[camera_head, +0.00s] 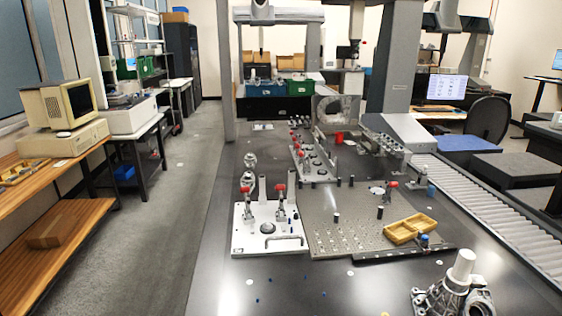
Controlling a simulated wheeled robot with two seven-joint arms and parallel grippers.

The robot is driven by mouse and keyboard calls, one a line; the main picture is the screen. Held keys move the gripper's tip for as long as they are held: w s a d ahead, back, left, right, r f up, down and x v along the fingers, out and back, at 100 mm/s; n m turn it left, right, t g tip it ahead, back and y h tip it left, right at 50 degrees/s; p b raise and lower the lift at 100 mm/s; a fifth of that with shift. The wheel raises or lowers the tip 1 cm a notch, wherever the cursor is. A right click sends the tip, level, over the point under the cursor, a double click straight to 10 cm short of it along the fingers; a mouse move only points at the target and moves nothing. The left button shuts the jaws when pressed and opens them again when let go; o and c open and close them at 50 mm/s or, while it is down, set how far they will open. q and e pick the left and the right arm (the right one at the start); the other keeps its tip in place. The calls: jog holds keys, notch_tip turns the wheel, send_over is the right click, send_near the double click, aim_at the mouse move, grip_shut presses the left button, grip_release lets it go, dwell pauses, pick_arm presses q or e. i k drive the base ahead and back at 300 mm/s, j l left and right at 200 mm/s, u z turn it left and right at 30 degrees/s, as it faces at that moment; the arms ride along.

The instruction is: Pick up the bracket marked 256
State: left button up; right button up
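I cannot make out a bracket marked 256; no marking is legible at this distance. A grey metal casting with an upright pale cylinder (459,275) stands at the lower right of the dark table (330,290). Small metal parts (250,162) stand on the table left of the middle fixture. Neither of my grippers shows in the head view.
A white fixture plate (240,240) with red-tipped clamps stands left of a grey perforated plate (330,232). A yellow tray (410,228) lies on the perforated plate. A roller conveyor (500,215) runs along the right. The grey floor (185,190) at left is clear.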

aim_at(251, 160)
jog(key=i+j+z, duration=0.15)
jog(key=j, duration=0.3)
jog(key=i+j+z, duration=0.1)
jog(key=i+j, duration=0.15)
jog(key=j, duration=0.25)
jog(key=i+j+z, duration=0.15)
jog(key=j, duration=0.3)
jog(key=i+j+z, duration=0.1)
jog(key=j, duration=0.4)
jog(key=i+j+z, duration=0.15)
jog(key=j, duration=0.4)
jog(key=i+j+z, duration=0.1)
jog(key=j, duration=0.45)
jog(key=i+j+z, duration=0.15)
jog(key=j, duration=0.4)
jog(key=i+j, duration=0.15)
jog(key=j, duration=0.2)
jog(key=i+j+z, duration=0.1)
jog(key=j, duration=0.25)
jog(key=i+j, duration=0.15)
jog(key=j, duration=0.2)
jog(key=i+j+z, duration=0.15)
jog(key=j, duration=0.25)
jog(key=i+j, duration=0.1)
jog(key=j, duration=0.25)
jog(key=i+j+z, duration=0.1)
jog(key=j, duration=0.25)
